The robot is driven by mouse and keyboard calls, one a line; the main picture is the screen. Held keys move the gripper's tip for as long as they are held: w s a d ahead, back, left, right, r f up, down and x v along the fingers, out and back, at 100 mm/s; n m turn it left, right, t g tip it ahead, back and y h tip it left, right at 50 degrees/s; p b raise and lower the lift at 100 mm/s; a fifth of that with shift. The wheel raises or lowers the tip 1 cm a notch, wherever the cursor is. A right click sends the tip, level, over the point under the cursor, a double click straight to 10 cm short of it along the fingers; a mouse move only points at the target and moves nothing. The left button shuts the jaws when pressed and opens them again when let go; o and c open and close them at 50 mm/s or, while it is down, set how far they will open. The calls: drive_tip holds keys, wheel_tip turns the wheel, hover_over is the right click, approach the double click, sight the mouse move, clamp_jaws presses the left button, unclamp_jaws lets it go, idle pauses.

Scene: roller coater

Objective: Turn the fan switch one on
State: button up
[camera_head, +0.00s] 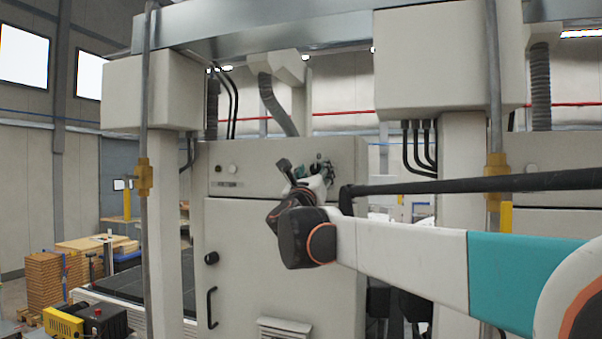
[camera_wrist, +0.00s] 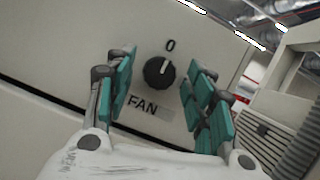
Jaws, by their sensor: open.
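The fan switch (camera_wrist: 158,72) is a round black rotary knob on a beige panel, with "0" above it and a "FAN" label (camera_wrist: 142,106) below it. In the wrist view its white pointer mark is toward the "0". My gripper (camera_wrist: 160,85) is open, with teal-padded fingers on either side of the knob in the picture. I cannot tell whether the fingertips touch the panel. In the head view my gripper (camera_head: 326,170) is at the upper right of the cabinet's front panel, and it partly hides the knob there.
The cabinet (camera_head: 265,240) has a door with a black handle (camera_head: 211,307) and a black latch knob. A white button (camera_head: 233,169) sits left of my gripper. Metal pipes (camera_head: 143,235) and a black horizontal bar (camera_head: 450,187) stand in front of the cabinet.

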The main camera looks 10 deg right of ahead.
drive_tip(key=c, duration=1.1)
drive_tip(key=shift+o, duration=0.2)
drive_tip(key=shift+m, duration=0.5)
drive_tip(key=m+g+h, duration=0.1)
drive_tip(key=m, duration=0.1)
drive_tip(key=m+h+b, duration=0.1)
drive_tip(key=m+h, duration=0.1)
drive_tip(key=m, duration=0.1)
drive_tip(key=shift+w+a+f+g, duration=0.1)
drive_tip(key=shift+w+a+g, duration=0.1)
drive_tip(key=shift+g, duration=0.2)
drive_tip(key=m+g+h, duration=0.1)
drive_tip(key=m, duration=0.2)
drive_tip(key=m+g+h, duration=0.1)
drive_tip(key=m, duration=0.3)
drive_tip(key=shift+a+b, duration=0.1)
drive_tip(key=shift+b, duration=0.2)
drive_tip(key=m+g, duration=0.1)
drive_tip(key=m, duration=0.1)
drive_tip(key=m+g+p, duration=0.1)
drive_tip(key=m, duration=0.1)
drive_tip(key=m+g+h, duration=0.1)
drive_tip(key=m, duration=0.1)
drive_tip(key=shift+w+a+r+m, duration=0.1)
drive_tip(key=shift+r+m, duration=0.2)
drive_tip(key=shift+m, duration=0.1)
drive_tip(key=shift+r+m+g+p, duration=0.1)
drive_tip(key=shift+m+g+p, duration=0.8)
drive_tip(key=shift+m, duration=1.1)
drive_tip(key=shift+y, duration=0.3)
